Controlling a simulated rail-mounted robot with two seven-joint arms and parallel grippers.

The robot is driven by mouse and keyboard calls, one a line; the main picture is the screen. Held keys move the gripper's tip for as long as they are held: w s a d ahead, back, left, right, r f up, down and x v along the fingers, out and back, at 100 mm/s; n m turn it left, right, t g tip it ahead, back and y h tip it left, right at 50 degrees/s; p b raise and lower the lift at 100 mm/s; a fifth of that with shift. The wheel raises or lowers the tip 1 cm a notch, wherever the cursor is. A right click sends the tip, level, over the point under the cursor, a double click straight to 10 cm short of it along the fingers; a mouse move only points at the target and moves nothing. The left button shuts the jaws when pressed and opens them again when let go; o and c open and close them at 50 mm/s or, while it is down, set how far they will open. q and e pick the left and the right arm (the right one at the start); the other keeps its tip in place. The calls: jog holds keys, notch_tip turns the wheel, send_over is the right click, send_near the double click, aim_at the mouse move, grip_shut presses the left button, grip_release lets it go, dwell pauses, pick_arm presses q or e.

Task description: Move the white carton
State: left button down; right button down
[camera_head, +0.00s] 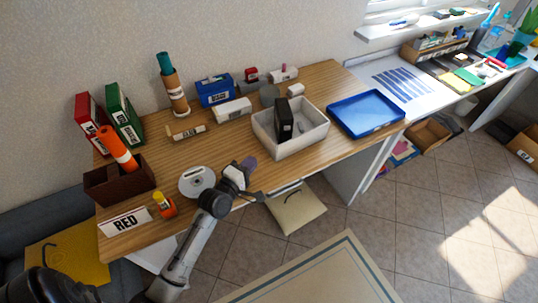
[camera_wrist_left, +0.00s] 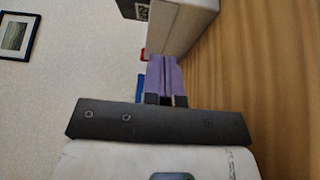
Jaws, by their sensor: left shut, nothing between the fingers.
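A white open-topped carton (camera_head: 297,144) stands on the wooden table, right of centre, with a black box (camera_head: 284,118) upright inside it. What looks like its pale wall also fills the top of the left wrist view (camera_wrist_left: 184,28), with a dark labelled item (camera_wrist_left: 134,8) beside it. My left gripper (camera_head: 250,164) is at the table's front edge, just left of the carton. Its purple fingers (camera_wrist_left: 166,76) are shut with nothing between them and point toward the carton; whether they touch it I cannot tell. My right gripper is not in view.
A blue tray (camera_head: 366,116) lies right of the carton. A white disc (camera_head: 197,180) and brown box (camera_head: 120,186) are to the left. Bare wood shows left of the carton.

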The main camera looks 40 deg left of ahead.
aim_at(275, 148)
pick_arm(q)
jog(key=w, duration=0.3)
jog(key=w+d+b, duration=0.1)
jog(key=w, duration=0.1)
jog(key=shift+w, duration=0.4)
jog(key=shift+w+d, duration=0.35)
jog(key=shift+d, duration=0.1)
jog(key=shift+w, duration=0.1)
